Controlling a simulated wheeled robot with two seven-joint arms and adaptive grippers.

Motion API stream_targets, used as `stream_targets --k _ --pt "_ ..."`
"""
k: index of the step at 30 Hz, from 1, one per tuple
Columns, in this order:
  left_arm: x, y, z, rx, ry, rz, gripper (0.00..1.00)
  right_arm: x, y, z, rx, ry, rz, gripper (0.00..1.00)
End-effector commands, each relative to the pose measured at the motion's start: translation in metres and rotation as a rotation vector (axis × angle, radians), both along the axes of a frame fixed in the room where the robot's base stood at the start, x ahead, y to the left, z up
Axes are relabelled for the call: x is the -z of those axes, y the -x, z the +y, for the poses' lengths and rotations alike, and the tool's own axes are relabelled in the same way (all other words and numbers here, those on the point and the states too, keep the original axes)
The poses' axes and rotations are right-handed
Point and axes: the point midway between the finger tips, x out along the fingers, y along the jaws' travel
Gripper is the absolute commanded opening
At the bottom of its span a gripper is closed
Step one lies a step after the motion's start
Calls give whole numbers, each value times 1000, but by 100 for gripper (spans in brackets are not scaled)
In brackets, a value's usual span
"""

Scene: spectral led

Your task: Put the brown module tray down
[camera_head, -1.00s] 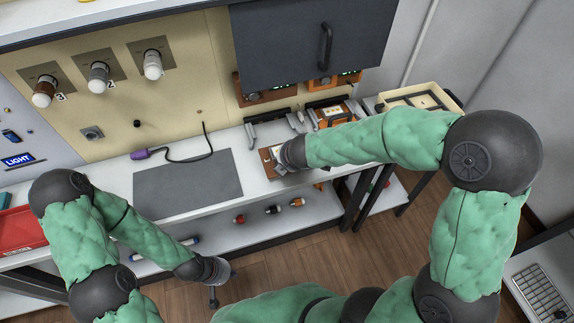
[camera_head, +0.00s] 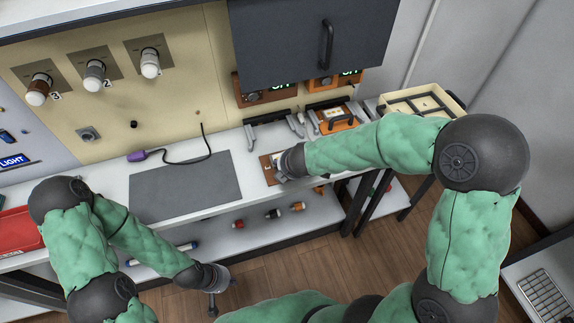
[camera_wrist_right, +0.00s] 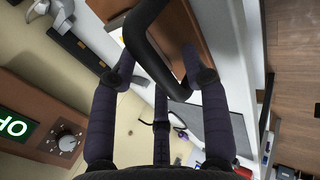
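The brown module tray (camera_head: 267,172) appears to lie on the white bench, right of the grey mat; my right gripper partly covers it in the head view. In the right wrist view its brown surface (camera_wrist_right: 184,32) and black handle (camera_wrist_right: 150,48) show close up. My right gripper (camera_head: 283,165) is over the tray. In the wrist view its dark fingers (camera_wrist_right: 157,68) are straight and spread around the handle; contact with it is unclear. My left gripper (camera_head: 213,300) hangs in front of the bench, small, its finger state unclear.
The grey mat (camera_head: 185,187) is bare. An orange module tray (camera_head: 338,122) with a black handle stands behind my right forearm. A cream box (camera_head: 450,103) is at the right. Several small parts sit on the lower shelf (camera_head: 255,236).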

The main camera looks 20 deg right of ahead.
Motion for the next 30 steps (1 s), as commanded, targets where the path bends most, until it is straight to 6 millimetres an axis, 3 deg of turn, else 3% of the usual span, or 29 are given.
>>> stream_targets --k 8,21,30 --pt "-5 0 0 0 0 0 0 -6 2 0 0 0 -1 47" --pt "-48 0 0 0 0 0 0 -77 46 -2 0 0 -3 47" --pt "-62 0 0 0 0 0 0 -100 65 -3 0 0 0 47"
